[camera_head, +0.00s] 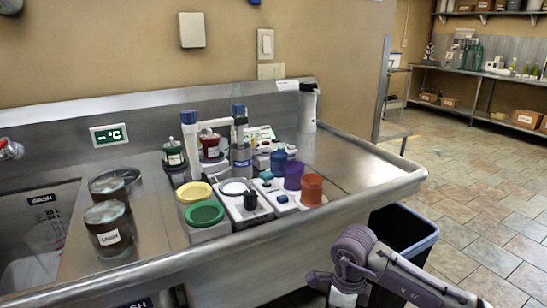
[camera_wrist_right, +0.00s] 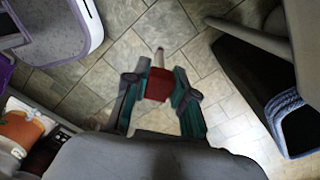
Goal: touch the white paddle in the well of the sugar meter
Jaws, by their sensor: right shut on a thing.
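In the right wrist view my right gripper (camera_wrist_right: 158,88) is shut on a dark red piece (camera_wrist_right: 157,84) with a thin pale tip pointing away from me. In the head view my right arm comes in at the lower right, below and in front of the counter, and its fingers are hard to make out. On the counter stand a white device with a pale round disc (camera_head: 234,188) and a white device with a teal knob (camera_head: 282,199). I cannot tell which is the sugar meter. The white paddle cannot be made out. My left gripper is not in view.
The metal counter (camera_head: 345,165) has bare room at its right. Yellow (camera_head: 193,192) and green (camera_head: 204,214) lids, a purple cup (camera_head: 293,176) and an orange cup (camera_head: 312,187) stand near the devices. Labelled jars (camera_head: 109,229) stand left. A dark bin (camera_head: 405,232) is below the counter's right end.

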